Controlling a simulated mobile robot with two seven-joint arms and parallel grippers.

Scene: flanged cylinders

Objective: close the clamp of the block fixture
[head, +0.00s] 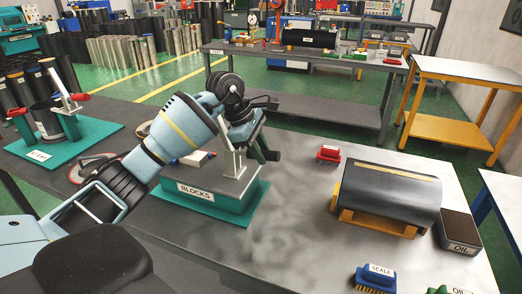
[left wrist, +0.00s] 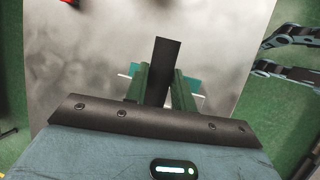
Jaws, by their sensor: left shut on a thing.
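The block fixture, a grey block labelled BLOCKS (head: 208,193) on a teal base (head: 246,209), stands on the table left of centre in the head view. Its pale upright clamp part (head: 234,163) rises from the top. My left gripper (head: 266,154) is at the clamp, tilted downward. In the left wrist view its two dark green fingers (left wrist: 160,88) are shut on a dark bar, the clamp handle (left wrist: 163,55). Teal base (left wrist: 193,84) shows behind the fingers. My gripper and arm hide part of the clamp in the head view. My right gripper is not in view.
A dark half-cylinder on an orange cradle (head: 378,223) stands to the right, beside an OIL box (head: 459,232). A red brush (head: 328,154) and a blue SCALE brush (head: 376,278) lie nearby. Another teal fixture (head: 82,142) is at left.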

